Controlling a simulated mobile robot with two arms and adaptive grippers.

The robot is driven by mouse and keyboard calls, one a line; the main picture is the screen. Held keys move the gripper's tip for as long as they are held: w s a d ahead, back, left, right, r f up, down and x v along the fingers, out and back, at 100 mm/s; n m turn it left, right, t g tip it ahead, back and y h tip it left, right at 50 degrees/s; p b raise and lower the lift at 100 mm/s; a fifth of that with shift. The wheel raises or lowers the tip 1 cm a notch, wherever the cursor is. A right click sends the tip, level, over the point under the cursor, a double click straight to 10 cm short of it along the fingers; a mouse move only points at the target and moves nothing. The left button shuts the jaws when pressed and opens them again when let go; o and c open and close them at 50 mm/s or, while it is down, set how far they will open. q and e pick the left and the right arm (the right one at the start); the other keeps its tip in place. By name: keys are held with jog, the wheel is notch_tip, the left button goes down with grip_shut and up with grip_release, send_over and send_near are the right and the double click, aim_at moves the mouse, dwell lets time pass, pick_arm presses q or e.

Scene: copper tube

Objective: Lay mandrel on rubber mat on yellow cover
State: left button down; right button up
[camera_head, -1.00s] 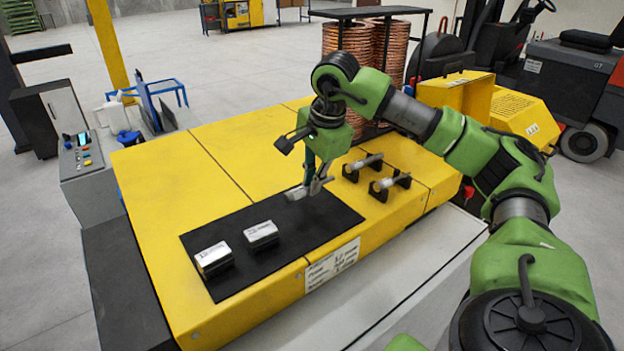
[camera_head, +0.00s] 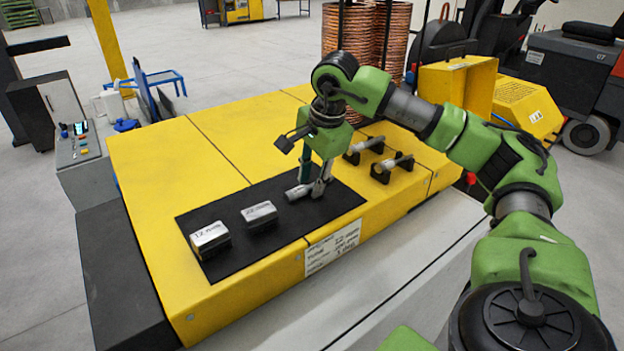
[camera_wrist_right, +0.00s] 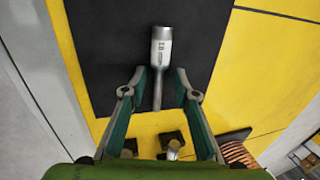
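The mandrel (camera_head: 297,192), a silver cylinder with a thinner shank, lies on the black rubber mat (camera_head: 289,232) on the yellow cover (camera_head: 150,160). In the right wrist view the mandrel (camera_wrist_right: 161,50) shows an 18 mm marking and its thick end lies on the mat (camera_wrist_right: 105,40). My right gripper (camera_wrist_right: 161,76) is open, one finger on each side of the thin shank, with gaps visible. In the head view the right gripper (camera_head: 314,186) is low over the mat and partly hides the shank. My left gripper is out of view.
Black supports with silver rods (camera_head: 392,162) stand on the cover right of the mat. Copper coils (camera_head: 385,45) stand behind. The cover's left part is clear.

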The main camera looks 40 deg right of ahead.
jog(key=v, duration=1.2)
